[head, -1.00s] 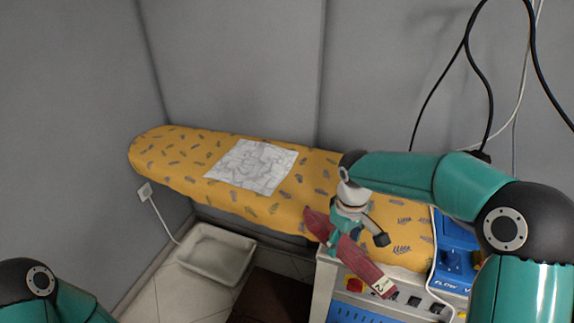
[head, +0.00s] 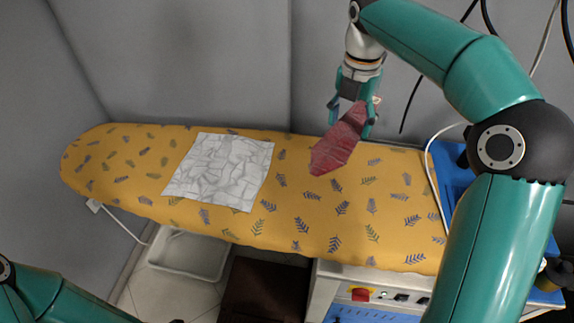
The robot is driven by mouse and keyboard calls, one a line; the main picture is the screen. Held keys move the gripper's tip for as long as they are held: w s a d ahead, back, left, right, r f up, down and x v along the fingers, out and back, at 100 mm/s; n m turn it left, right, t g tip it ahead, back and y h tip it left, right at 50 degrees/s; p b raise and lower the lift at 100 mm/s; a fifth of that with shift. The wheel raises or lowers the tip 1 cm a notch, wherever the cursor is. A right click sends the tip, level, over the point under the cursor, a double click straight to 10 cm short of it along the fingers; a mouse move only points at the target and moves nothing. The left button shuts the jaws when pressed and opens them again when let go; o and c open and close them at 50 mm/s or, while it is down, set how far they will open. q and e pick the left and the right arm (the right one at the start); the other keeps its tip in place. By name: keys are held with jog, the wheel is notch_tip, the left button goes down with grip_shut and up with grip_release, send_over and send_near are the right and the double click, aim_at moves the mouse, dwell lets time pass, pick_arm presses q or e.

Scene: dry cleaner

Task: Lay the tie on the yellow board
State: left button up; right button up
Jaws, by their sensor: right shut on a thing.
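The tie (head: 338,147) is dark red, with its wide pointed end toward the lower left. My right gripper (head: 353,116) points down and is shut on it, and the tie hangs tilted in front of the board's right half. I cannot tell whether its lower end touches the board. The yellow board (head: 300,217) is an ironing board cover with a leaf pattern. My left arm shows at the lower left, but its gripper is out of view.
A crumpled white cloth (head: 221,170) lies flat on the board left of the tie. A blue appliance (head: 449,184) with a white cord stands at the right end. A white basin (head: 190,256) is on the floor. The board's right half is otherwise clear.

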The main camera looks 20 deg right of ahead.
aim_at(336, 187)
notch_tip(336, 187, down, 20)
dwell(0.6)
jog(key=o, duration=1.1)
jog(key=shift+o, duration=0.2)
notch_tip(336, 187, up, 12)
dwell(0.3)
